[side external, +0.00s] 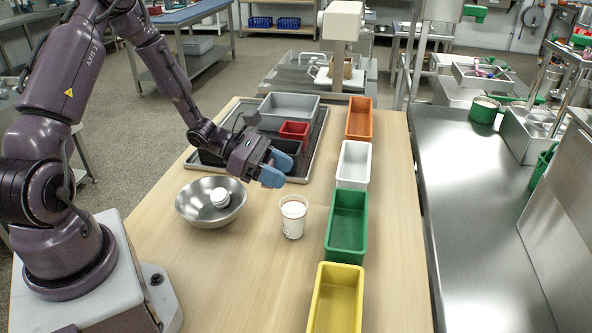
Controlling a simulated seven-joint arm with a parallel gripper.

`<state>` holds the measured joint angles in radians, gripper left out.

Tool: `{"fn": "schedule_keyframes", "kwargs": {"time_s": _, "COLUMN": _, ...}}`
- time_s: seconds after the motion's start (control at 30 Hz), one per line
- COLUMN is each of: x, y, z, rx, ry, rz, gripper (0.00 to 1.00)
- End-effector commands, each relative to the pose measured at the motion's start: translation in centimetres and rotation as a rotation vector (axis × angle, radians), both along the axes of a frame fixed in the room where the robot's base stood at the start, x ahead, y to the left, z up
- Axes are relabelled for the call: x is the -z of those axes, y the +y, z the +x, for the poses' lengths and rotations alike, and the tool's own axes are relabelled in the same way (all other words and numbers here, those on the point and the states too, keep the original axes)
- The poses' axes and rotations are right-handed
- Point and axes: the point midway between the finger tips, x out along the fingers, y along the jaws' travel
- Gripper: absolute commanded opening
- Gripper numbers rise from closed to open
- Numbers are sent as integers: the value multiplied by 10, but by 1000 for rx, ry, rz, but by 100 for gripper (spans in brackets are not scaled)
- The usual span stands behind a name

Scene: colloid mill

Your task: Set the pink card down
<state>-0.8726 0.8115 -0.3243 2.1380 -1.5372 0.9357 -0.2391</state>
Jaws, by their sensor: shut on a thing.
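My gripper (273,174), with blue fingers, is above the wooden table, to the right of the steel bowl and up and left of the white cup. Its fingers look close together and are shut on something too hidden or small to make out. I cannot see a pink card anywhere in this view. The fingers hide a small part of the scene behind them.
A steel bowl (190,205) holding a white round item (220,198) and a white cup (293,217) stand on the table (255,275). Orange (359,118), white (353,165), green (346,226) and yellow (335,300) bins line the right. A dark tray (318,140) with bins is behind.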

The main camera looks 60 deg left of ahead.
Motion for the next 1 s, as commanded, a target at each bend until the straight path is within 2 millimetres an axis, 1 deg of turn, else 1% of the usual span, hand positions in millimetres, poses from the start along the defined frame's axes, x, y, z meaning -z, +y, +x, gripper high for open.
{"fn": "schedule_keyframes", "kwargs": {"time_s": 0.07, "x": -4, "y": -2, "z": -8, "rx": 2, "ry": 0, "rz": 0, "gripper": 25}}
{"fn": "schedule_keyframes", "kwargs": {"time_s": 0.17, "x": -3, "y": -16, "z": -12, "rx": 35, "ry": 0, "rz": -2, "gripper": 25}}
{"fn": "schedule_keyframes", "kwargs": {"time_s": 0.27, "x": 2, "y": -47, "z": -17, "rx": 114, "ry": 2, "rz": -3, "gripper": 25}}
{"fn": "schedule_keyframes", "kwargs": {"time_s": 0.3, "x": 6, "y": -63, "z": -22, "rx": 161, "ry": 4, "rz": -5, "gripper": 25}}
{"fn": "schedule_keyframes", "kwargs": {"time_s": 0.37, "x": 13, "y": -88, "z": -31, "rx": 244, "ry": 4, "rz": -6, "gripper": 25}}
{"fn": "schedule_keyframes", "kwargs": {"time_s": 0.4, "x": 17, "y": -104, "z": -39, "rx": 302, "ry": 4, "rz": -6, "gripper": 25}}
{"fn": "schedule_keyframes", "kwargs": {"time_s": 0.5, "x": 26, "y": -140, "z": -62, "rx": 452, "ry": 4, "rz": -6, "gripper": 25}}
{"fn": "schedule_keyframes", "kwargs": {"time_s": 0.6, "x": 33, "y": -167, "z": -86, "rx": 586, "ry": 3, "rz": -4, "gripper": 25}}
{"fn": "schedule_keyframes", "kwargs": {"time_s": 0.7, "x": 38, "y": -182, "z": -105, "rx": 692, "ry": 1, "rz": -4, "gripper": 25}}
{"fn": "schedule_keyframes", "kwargs": {"time_s": 0.77, "x": 40, "y": -185, "z": -112, "rx": 732, "ry": 0, "rz": -1, "gripper": 25}}
{"fn": "schedule_keyframes", "kwargs": {"time_s": 0.87, "x": 49, "y": -184, "z": -115, "rx": 754, "ry": 2, "rz": -3, "gripper": 25}}
{"fn": "schedule_keyframes", "kwargs": {"time_s": 1.0, "x": 71, "y": -184, "z": -116, "rx": 759, "ry": 3, "rz": -3, "gripper": 25}}
